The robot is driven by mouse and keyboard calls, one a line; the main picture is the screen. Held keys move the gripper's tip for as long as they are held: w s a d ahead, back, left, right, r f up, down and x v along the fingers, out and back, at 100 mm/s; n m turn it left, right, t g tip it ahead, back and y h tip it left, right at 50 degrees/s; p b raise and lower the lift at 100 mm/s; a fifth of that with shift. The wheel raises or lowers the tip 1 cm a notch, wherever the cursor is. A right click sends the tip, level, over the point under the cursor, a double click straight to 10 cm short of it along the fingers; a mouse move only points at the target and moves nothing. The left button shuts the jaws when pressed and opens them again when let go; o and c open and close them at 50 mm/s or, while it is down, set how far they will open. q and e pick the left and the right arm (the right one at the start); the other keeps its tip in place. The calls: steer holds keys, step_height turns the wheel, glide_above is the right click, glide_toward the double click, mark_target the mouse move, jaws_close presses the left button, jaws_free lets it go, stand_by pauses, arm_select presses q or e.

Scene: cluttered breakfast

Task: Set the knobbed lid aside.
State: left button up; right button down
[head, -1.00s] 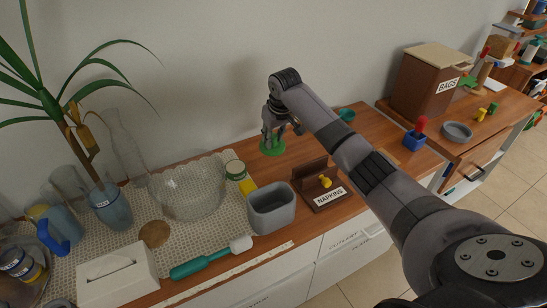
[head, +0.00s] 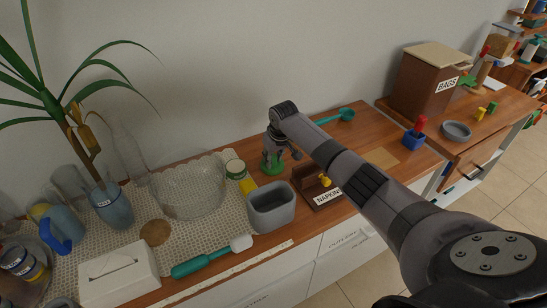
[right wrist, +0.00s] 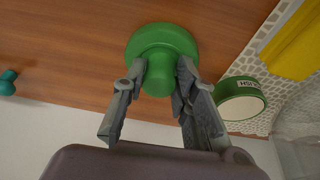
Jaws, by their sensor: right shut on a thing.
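The green knobbed lid (head: 273,170) is at the back of the wooden counter, right of the small green-topped jar. My right gripper (head: 274,153) is above it, shut on its knob. In the right wrist view, the fingertips (right wrist: 159,75) pinch the round green knob from both sides, and the lid's wide disc (right wrist: 160,38) shows beyond them, over bare wood. I cannot tell whether the lid touches the counter. My left gripper is not in view.
A teal spoon (head: 346,115) lies behind at right. Bare wood (head: 340,136) shows right of the gripper.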

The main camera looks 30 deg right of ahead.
steer(key=c, duration=1.3)
jaws_free()
steer(key=shift+f, duration=0.1)
steer(key=shift+r, duration=0.4)
steer(key=v, duration=1.1)
steer(key=shift+r, duration=0.25)
steer(key=shift+s, duration=0.15)
steer(key=s+a+p, duration=0.8)
steer(key=s+p, duration=0.5)
steer(key=p, duration=0.1)
steer(key=shift+s, duration=0.35)
